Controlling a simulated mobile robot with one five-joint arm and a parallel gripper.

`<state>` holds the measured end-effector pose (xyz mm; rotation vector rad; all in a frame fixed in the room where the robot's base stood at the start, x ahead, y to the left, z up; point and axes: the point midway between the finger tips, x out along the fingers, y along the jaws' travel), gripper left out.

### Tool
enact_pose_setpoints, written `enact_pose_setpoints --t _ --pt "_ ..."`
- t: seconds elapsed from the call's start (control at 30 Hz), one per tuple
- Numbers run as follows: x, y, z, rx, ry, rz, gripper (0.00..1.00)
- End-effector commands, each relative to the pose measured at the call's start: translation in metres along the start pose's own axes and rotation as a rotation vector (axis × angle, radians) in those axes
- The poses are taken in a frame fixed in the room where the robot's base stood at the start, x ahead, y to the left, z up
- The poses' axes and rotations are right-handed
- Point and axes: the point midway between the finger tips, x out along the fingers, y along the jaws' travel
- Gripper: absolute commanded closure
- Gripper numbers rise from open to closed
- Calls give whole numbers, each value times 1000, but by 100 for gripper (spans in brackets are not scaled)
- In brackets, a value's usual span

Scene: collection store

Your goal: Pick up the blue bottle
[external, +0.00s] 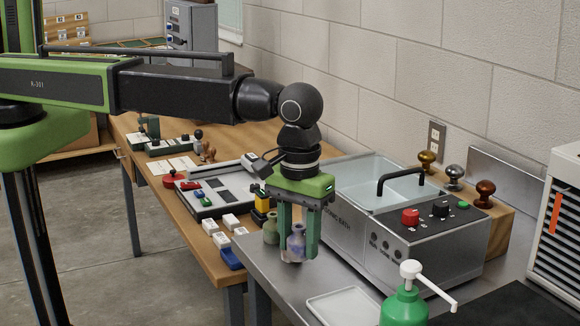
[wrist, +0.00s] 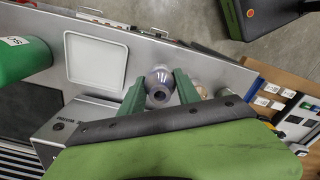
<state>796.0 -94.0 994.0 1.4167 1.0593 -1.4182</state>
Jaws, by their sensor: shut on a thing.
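The blue bottle (external: 297,243), purplish-blue with a narrow neck, is between the two green fingers of my gripper (external: 298,252) in the external view. In the wrist view the bottle (wrist: 158,84) shows from above, its dark round mouth facing the camera, with a finger of my gripper (wrist: 159,78) on each side. The gripper is shut on it. The bottle is over the near left part of the metal bench (external: 275,272); I cannot tell whether its base touches the bench. The fingers hide part of its sides.
A greenish bottle (external: 271,232) stands close to the left of the gripper. The ultrasonic bath (external: 400,245) is close on the right. A white tray (external: 343,307) and a green pump bottle (external: 404,308) are at the front. A wooden table (external: 215,262) with small items lies left.

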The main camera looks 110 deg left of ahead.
Motion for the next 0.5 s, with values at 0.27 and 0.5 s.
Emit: enact_pose_setpoints --t 0.27,0.5 --pt "-44 -23 60 2 0 0 100" --pt "-52 -29 81 0 0 0 100"
